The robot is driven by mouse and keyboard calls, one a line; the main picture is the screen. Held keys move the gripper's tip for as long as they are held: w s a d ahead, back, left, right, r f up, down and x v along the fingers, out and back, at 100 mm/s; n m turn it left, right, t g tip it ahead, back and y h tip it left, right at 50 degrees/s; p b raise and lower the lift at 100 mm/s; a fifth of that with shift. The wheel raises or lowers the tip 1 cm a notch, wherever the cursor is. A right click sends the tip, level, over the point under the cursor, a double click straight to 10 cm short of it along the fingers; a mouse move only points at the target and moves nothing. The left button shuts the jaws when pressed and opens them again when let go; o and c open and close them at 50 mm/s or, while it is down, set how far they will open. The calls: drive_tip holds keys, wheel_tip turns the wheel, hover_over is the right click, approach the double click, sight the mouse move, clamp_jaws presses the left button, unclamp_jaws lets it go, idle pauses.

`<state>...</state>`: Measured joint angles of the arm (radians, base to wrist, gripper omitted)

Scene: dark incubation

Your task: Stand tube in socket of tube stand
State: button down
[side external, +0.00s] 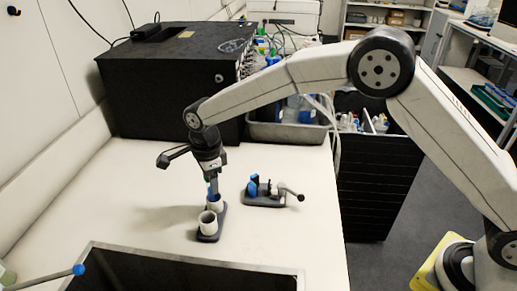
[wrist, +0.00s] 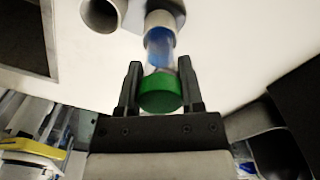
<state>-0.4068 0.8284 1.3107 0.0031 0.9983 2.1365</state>
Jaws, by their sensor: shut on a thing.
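My gripper (wrist: 160,90) points down and is shut on the green cap of a clear tube (wrist: 158,50) with blue liquid. The dark tube stand (side external: 208,237) lies on the white bench and has two pale round sockets. The nearer socket (side external: 208,222) is empty; it shows at the top left of the wrist view (wrist: 101,14). My gripper is over the farther socket (side external: 214,206), with the tube upright. The tube's lower end meets this socket's mouth; how deep it reaches is hidden. In the side view, my gripper hides the cap.
A dark clamp-like device with a blue part (side external: 254,187) and a ball-ended lever stands right of the stand. A large black box (side external: 170,85) is behind. A dark recessed tray (side external: 180,273) lies in front. A grey bin (side external: 290,132) stands at the back right. Bench left of the stand is clear.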

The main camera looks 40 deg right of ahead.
idle(0.4)
drive_tip(key=shift+c, duration=0.7)
unclamp_jaws()
drive_tip(key=shift+f, duration=0.1)
drive_tip(key=shift+c, duration=0.6)
drive_tip(key=shift+r, duration=3.05)
